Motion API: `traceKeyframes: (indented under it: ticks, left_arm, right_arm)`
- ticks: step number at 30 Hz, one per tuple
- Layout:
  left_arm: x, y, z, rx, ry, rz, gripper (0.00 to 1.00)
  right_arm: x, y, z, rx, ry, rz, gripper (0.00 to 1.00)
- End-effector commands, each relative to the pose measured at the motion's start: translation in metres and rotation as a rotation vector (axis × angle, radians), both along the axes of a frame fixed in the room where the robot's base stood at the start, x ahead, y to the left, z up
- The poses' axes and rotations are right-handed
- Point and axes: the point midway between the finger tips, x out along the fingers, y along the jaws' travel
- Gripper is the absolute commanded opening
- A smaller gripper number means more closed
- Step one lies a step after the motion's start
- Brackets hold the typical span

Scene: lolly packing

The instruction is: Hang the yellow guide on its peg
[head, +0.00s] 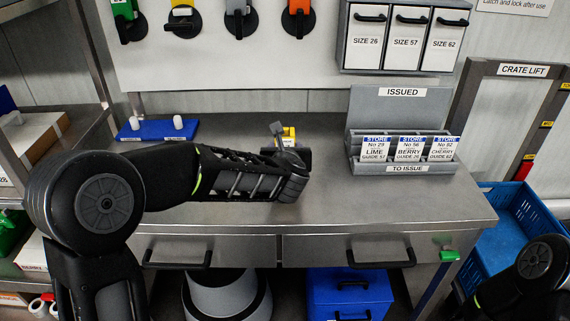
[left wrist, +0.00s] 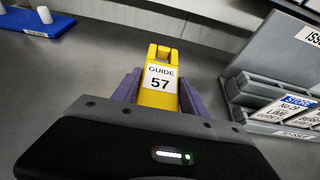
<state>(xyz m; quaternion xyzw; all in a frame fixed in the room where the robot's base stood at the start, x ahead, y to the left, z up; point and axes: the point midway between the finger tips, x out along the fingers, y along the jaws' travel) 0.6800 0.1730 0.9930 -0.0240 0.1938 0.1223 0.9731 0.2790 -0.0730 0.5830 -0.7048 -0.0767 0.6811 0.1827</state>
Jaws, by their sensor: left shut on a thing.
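The yellow guide (left wrist: 158,97), labelled "GUIDE 57", stands between the purple fingers of my left gripper (left wrist: 159,92), which is shut on it. In the head view, only a small part of the yellow guide (head: 289,132) shows beyond my left gripper (head: 284,146), over the middle of the bench. On the back panel, a yellow piece (head: 182,16) shows at a black round holder (head: 183,27), cut off by the top edge. I cannot tell which peg belongs to the guide. My right gripper is out of view; only part of my right arm shows at lower right.
Green (head: 122,8), grey (head: 238,6) and orange (head: 298,6) pieces show on the panel. A blue base (head: 144,134) with two white pegs stands at the bench's back left. The card rack (head: 405,168) stands right, below size drawers (head: 407,38). The bench front is clear.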

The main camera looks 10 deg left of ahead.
Motion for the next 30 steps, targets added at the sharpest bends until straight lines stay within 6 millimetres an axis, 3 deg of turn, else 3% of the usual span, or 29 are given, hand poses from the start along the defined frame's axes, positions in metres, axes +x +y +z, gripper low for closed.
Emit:
traceKeyframes:
  ticks: [3,14,23,30]
  left_arm:
    - [0.000,0.000,-0.016,0.000,0.000,0.000,0.02]
    - [0.000,0.000,-0.020,0.000,-0.002,0.000,0.02]
    - [0.000,0.000,-0.062,0.001,-0.001,0.000,0.02]
    - [0.000,0.000,-0.064,-0.001,-0.003,0.001,0.02]
  right_arm:
    - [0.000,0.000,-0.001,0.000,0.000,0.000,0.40]
    - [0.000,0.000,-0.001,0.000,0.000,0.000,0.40]
    - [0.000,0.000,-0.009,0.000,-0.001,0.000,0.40]
    - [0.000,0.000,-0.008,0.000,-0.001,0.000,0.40]
